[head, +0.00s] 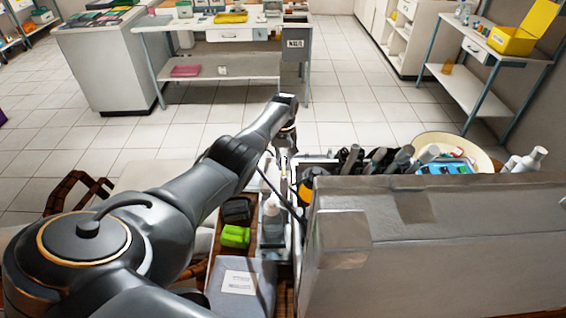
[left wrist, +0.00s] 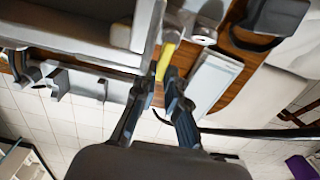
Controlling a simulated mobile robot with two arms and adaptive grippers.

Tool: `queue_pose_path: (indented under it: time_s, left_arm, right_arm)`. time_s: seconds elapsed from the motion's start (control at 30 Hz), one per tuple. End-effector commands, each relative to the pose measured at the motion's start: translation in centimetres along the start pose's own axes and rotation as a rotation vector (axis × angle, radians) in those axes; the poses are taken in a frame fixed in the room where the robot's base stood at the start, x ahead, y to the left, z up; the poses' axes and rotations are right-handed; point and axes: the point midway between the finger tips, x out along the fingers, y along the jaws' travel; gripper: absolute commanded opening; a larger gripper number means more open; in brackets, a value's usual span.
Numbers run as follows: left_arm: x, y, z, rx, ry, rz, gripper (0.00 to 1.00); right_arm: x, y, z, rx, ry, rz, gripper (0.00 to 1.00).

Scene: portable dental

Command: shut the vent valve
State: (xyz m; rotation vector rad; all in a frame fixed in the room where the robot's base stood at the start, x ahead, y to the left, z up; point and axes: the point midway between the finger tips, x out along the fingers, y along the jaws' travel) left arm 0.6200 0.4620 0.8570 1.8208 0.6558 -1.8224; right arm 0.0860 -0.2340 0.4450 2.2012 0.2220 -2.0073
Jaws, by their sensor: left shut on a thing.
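My left arm reaches forward from the left in the head view, and my left gripper (head: 284,160) points down among the equipment behind the large grey case. In the left wrist view the two dark fingers of my left gripper (left wrist: 160,82) are close together, shut on a narrow yellow piece (left wrist: 165,60). It looks like the lever of the vent valve, though the valve body cannot be made out. In the head view the fingertips and the held piece are small and partly hidden. My right gripper is in neither view.
The large grey case (head: 430,250) fills the right front. Dark-handled tools (head: 375,160) and a cream bowl (head: 470,148) stand behind the case.

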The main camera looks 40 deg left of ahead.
Motion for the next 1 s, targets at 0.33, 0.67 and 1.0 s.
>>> queue_pose_path:
  time_s: [0.33, 0.67, 1.0]
  left_arm:
    - [-0.1, 0.1, -0.1, 0.008, 0.003, 0.001, 0.0]
    - [-0.1, 0.1, 0.0, 0.007, 0.002, 0.001, 0.35]
    - [-1.1, 0.1, -0.1, 0.007, 0.003, 0.002, 0.35]
  right_arm:
    - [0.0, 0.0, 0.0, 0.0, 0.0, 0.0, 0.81]
    - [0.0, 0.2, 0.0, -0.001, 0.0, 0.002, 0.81]
    - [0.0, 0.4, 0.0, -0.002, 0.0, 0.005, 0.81]
